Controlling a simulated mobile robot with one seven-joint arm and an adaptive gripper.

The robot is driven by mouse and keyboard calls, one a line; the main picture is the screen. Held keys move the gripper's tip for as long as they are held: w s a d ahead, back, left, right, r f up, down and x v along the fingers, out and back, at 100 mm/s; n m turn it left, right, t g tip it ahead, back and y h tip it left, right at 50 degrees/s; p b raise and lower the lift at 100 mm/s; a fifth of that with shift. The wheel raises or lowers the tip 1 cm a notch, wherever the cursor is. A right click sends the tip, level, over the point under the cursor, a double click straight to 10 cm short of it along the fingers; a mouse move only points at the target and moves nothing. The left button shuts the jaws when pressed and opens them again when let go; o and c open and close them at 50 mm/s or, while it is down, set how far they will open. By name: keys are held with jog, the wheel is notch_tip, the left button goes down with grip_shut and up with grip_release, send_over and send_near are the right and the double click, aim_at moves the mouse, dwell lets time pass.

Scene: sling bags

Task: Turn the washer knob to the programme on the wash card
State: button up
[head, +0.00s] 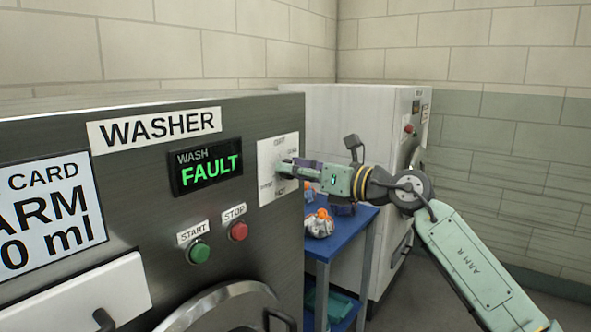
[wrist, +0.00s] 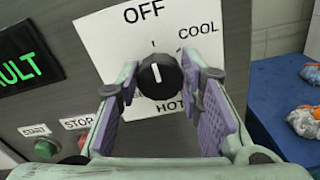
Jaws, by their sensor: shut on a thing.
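The washer knob (wrist: 159,76) is black and round with a white pointer line, which stands nearly straight up toward OFF. It sits on a white dial plate (head: 265,160); the wrist view shows OFF at top, COOL at upper right and HOT below, with the left label hidden by a finger. My gripper (wrist: 158,90) is shut on the knob, one purple-padded finger on each side. In the head view the gripper (head: 288,166) reaches the plate from the right and mostly hides the knob. The wash card (head: 45,215) is cut off at left; "CARD", "ARM" and "0 ml" show.
The washer display (head: 205,166) reads WASH FAULT in green. A green START button (head: 199,252) and a red STOP button (head: 238,231) sit below. A blue table (head: 348,236) with bagged items (head: 319,223) stands right of the washer, before a white machine (head: 372,112).

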jog(key=shift+m, duration=0.3)
jog(key=shift+w+f+m+p, duration=0.15)
jog(key=shift+m+p, duration=1.05)
jog(key=shift+m, duration=4.55)
jog(key=shift+s+f+m+p, duration=0.1)
jog(key=shift+m+p, duration=1.05)
jog(key=shift+m, duration=4.6)
jog(key=o, duration=1.2)
jog(key=shift+f, duration=0.1)
jog(key=shift+c, duration=0.2)
